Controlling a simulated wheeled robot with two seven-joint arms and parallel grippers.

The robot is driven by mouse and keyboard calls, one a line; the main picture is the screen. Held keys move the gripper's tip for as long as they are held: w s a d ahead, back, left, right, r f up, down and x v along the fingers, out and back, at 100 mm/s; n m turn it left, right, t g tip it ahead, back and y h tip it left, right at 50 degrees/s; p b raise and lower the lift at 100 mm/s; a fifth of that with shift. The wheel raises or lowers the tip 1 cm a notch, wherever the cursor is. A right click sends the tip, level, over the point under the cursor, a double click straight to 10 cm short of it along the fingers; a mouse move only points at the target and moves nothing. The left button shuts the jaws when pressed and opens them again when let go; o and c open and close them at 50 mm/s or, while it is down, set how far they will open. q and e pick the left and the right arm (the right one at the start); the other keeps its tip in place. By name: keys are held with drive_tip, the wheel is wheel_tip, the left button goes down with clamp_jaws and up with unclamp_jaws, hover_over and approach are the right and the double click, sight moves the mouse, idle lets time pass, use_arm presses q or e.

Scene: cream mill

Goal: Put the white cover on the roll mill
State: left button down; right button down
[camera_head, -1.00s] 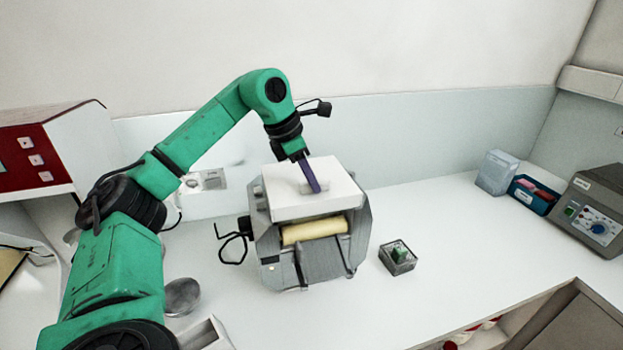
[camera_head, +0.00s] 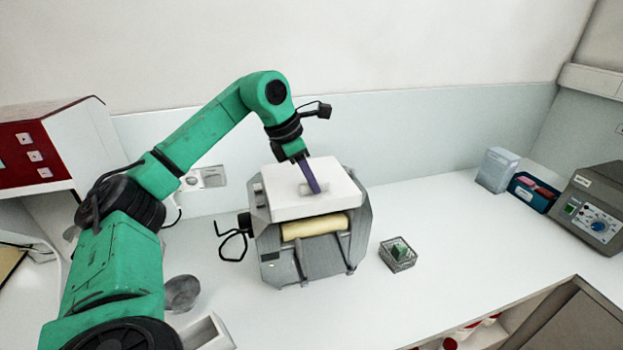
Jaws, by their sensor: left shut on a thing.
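The white cover (camera_head: 290,207) is a flat block at the top of the grey roll mill (camera_head: 318,258). It lies over the mill's upper opening and looks level; whether it is fully seated I cannot tell. A cream roller (camera_head: 314,226) shows below its front edge. My left gripper (camera_head: 311,184), with purple fingers, reaches down from above and is shut on the cover near its middle. The far finger and the grip itself are partly hidden. My right gripper is not in view.
A small clear box with a green item (camera_head: 398,254) stands right of the mill. A round metal dish (camera_head: 182,293) lies at left. A blue box (camera_head: 533,191) and a grey device with a dial (camera_head: 593,208) stand far right. The counter between is clear.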

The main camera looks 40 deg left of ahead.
use_arm(q)
drive_tip(key=shift+f, duration=0.15)
idle(0.4)
drive_tip(key=c, duration=0.8)
unclamp_jaws()
drive_tip(key=shift+c, duration=0.2)
drive_tip(key=shift+s+a+r, duration=0.1)
drive_tip(key=shift+r, duration=0.4)
drive_tip(key=p+v, duration=0.2)
drive_tip(key=v, duration=1.1)
drive_tip(key=shift+s+r, duration=0.2)
drive_tip(key=shift+r, duration=0.1)
drive_tip(key=shift+w+f, duration=0.1)
drive_tip(key=shift+w, duration=0.05)
